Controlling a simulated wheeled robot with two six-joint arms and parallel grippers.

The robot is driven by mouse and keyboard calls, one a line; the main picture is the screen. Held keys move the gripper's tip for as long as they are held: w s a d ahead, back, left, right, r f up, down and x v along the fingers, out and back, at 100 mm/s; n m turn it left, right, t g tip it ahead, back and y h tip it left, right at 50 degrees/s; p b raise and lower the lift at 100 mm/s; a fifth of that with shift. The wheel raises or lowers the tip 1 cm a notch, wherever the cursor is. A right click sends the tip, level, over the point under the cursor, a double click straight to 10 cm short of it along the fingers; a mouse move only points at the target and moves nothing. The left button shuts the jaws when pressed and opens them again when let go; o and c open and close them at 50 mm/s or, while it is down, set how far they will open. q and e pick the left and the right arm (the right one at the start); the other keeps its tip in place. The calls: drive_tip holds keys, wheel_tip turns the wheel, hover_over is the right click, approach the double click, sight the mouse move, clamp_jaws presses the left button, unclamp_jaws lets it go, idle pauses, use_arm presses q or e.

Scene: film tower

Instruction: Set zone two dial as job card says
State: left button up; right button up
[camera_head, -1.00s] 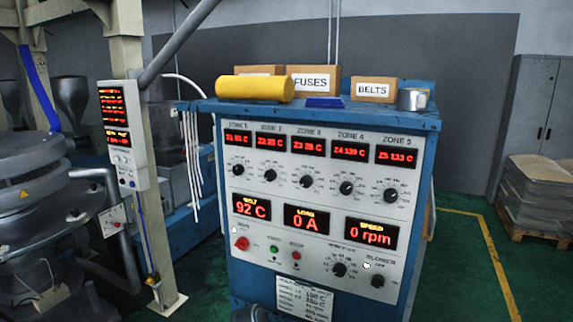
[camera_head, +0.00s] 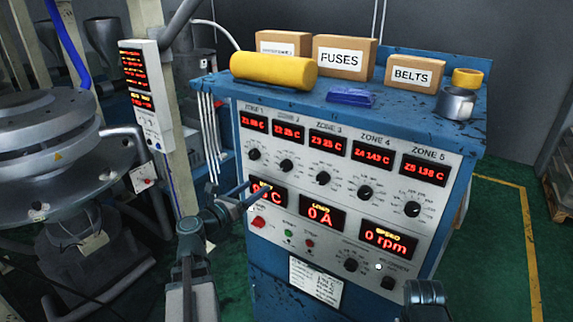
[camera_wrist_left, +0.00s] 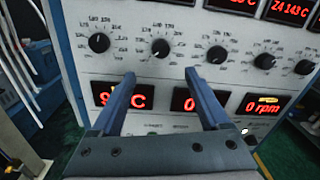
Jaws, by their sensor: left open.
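The zone two dial (camera_head: 286,165) is a black knob with a printed scale, under the ZONE 2 red display (camera_head: 287,132), on the blue cabinet's pale panel. In the left wrist view this dial (camera_wrist_left: 160,47) is second from the left, its pointer toward the lower left. My left gripper (camera_head: 255,190) is open and empty, in front of the panel below the zone one and two dials. In the wrist view its fingertips (camera_wrist_left: 159,74) are apart, just below the zone two dial. A white printed card (camera_head: 315,281) is low on the cabinet, too small to read. My right gripper (camera_head: 427,294) shows partly at the bottom.
Neighbouring dials for zone one (camera_head: 253,154) and zone three (camera_head: 323,178) sit close on either side. A red knob (camera_head: 259,222) and a green button (camera_head: 288,232) lie lower. A yellow roll (camera_head: 273,70) and boxes stand on top. A pillar with a display box (camera_head: 140,95) stands left.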

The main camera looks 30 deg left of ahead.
sight(284, 167)
use_arm(q)
drive_tip(key=w, duration=0.4)
drive_tip(key=w+d, duration=0.1)
drive_tip(key=w, duration=0.8)
drive_tip(key=shift+w+d, duration=0.3)
drive_tip(key=shift+w, duration=0.05)
clamp_jaws()
